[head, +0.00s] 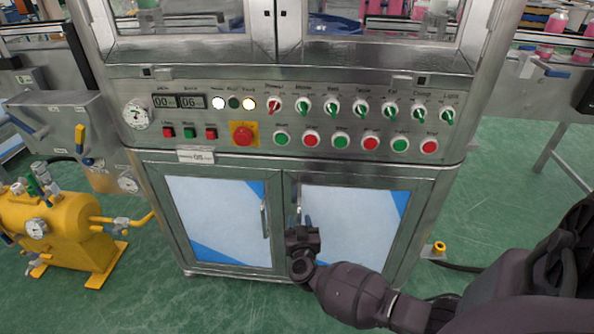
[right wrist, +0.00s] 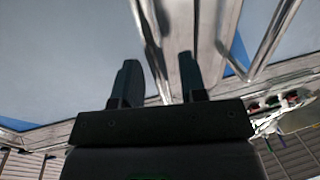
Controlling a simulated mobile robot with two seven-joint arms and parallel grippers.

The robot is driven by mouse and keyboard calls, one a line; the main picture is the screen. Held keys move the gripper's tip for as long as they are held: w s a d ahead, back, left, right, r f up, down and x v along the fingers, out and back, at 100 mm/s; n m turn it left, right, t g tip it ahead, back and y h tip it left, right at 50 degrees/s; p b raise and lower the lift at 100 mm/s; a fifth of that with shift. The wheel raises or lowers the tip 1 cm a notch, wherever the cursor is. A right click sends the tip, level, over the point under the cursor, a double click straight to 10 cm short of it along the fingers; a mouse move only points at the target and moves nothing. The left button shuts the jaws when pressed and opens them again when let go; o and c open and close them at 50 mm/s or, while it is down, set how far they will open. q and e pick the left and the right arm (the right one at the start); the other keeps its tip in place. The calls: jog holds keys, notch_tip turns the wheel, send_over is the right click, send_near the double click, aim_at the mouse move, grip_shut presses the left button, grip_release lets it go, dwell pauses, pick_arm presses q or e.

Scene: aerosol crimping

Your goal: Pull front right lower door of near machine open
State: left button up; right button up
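The near machine has two lower doors with pale panels and blue corners. The front right lower door (head: 357,222) appears shut, flush in its frame. Its upright metal handle (head: 298,200) is by the door's left edge, partly hidden by my right gripper (head: 301,232). In the right wrist view, which looks upside down, that handle (right wrist: 151,38) runs between the two dark fingers of my right gripper (right wrist: 158,82). The fingers are apart, with visible gaps beside the handle; I cannot tell whether either touches it. My left gripper is not in view.
The left lower door (head: 215,220) has its own handle (head: 265,218) close by. A control panel (head: 300,118) with buttons and knobs lies above the doors. A yellow tank (head: 55,225) stands at the left. Green floor (head: 480,200) is clear at the right.

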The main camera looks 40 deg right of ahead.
jog(key=shift+w+d, duration=0.15)
jog(key=shift+w, duration=0.05)
grip_shut()
dwell(0.3)
